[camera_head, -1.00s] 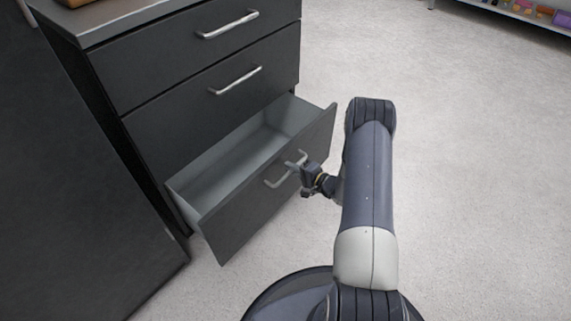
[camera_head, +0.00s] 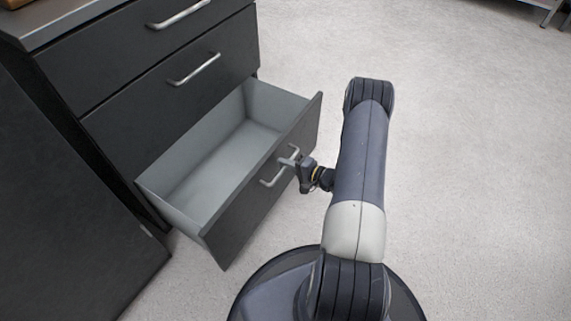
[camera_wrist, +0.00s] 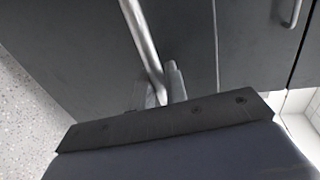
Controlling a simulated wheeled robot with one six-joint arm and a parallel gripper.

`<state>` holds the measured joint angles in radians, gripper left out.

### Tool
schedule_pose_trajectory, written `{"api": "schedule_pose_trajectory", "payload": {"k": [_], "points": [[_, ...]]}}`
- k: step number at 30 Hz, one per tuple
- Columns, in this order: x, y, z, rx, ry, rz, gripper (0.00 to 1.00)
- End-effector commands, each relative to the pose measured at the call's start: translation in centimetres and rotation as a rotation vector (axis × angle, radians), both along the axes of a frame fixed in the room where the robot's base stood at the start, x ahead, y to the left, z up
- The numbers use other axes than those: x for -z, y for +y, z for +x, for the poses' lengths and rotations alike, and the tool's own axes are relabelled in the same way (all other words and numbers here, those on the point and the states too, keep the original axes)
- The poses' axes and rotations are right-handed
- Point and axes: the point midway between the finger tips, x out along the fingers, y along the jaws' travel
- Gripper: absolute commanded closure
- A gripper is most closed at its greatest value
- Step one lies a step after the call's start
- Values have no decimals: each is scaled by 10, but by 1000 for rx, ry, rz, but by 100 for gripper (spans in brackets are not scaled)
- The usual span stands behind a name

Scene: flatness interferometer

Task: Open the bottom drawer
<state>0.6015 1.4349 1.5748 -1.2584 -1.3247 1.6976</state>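The bottom drawer (camera_head: 225,145) of the dark cabinet is pulled well out, and its empty grey inside shows in the head view. Its dark front (camera_head: 250,215) carries a silver bar handle (camera_head: 268,181). My gripper (camera_head: 297,160) is at the far end of this handle, in front of the drawer. In the wrist view the handle (camera_wrist: 141,35) runs down between my two fingers (camera_wrist: 160,90), which are closed around it near its end. The fingertips' exact contact is partly hidden by the gripper body.
The middle drawer (camera_head: 140,105) and the top drawer (camera_head: 110,55) above are shut, each with a silver handle. A dark panel (camera_head: 60,220) stands at the left. The pale floor (camera_head: 460,130) is clear to the right. A shelf leg (camera_head: 550,12) shows at the top right.

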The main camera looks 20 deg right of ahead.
Motion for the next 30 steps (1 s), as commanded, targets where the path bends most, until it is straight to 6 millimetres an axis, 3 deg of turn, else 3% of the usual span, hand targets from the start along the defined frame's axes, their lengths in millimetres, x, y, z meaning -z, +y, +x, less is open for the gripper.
{"api": "schedule_pose_trajectory", "payload": {"k": [6, 16, 30], "points": [[0, 0, 0, 0, 0, 0, 70], [-2, -5, -5, 2, 0, 0, 70], [-19, -51, -68, 5, 1, 1, 70]]}}
